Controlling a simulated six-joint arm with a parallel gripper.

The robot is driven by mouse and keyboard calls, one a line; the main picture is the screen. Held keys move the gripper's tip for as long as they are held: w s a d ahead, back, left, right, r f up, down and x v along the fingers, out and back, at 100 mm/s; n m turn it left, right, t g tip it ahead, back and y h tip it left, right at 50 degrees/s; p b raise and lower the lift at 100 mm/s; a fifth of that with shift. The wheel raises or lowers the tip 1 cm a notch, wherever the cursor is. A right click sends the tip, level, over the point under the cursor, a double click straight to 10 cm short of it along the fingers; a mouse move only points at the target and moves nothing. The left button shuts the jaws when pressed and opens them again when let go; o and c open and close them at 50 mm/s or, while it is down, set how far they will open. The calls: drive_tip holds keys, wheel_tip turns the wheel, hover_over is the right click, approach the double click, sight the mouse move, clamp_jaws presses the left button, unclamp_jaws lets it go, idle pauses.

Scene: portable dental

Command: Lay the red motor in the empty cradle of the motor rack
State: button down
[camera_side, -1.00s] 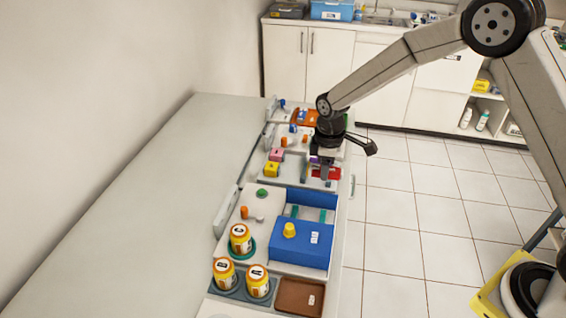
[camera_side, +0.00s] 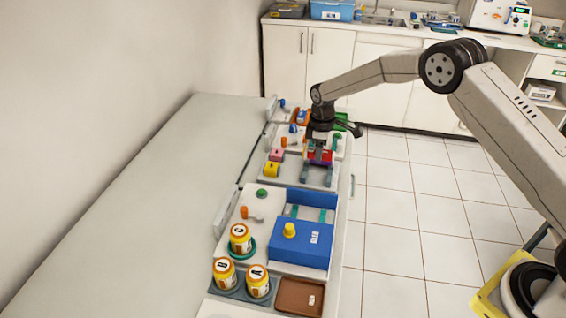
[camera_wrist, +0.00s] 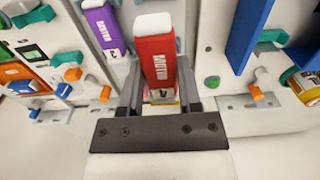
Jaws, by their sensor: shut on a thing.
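The red motor (camera_wrist: 155,50) is a red block with a white label, held between the two fingers of my gripper (camera_wrist: 158,88) in the wrist view. In the side view the red motor (camera_side: 320,157) is below my gripper (camera_side: 320,150), above the tray with the grey rack parts. A purple motor (camera_wrist: 103,27) lies to the left of the red one in the wrist view. Grey upright rack parts (camera_side: 305,173) stand just below the red motor in the side view. I cannot make out the empty cradle clearly; the gripper and motor cover part of the rack.
The left side of the counter (camera_side: 130,210) is clear.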

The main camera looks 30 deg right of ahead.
drive_tip(key=shift+f, duration=0.15)
drive_tip(key=shift+f, duration=3.35)
drive_tip(key=shift+f, duration=0.1)
drive_tip(key=shift+c, duration=1)
unclamp_jaws()
wheel_tip(320, 180, up, 8)
drive_tip(key=shift+f, duration=0.2)
drive_tip(key=shift+r, duration=0.1)
drive_tip(key=shift+s, duration=0.1)
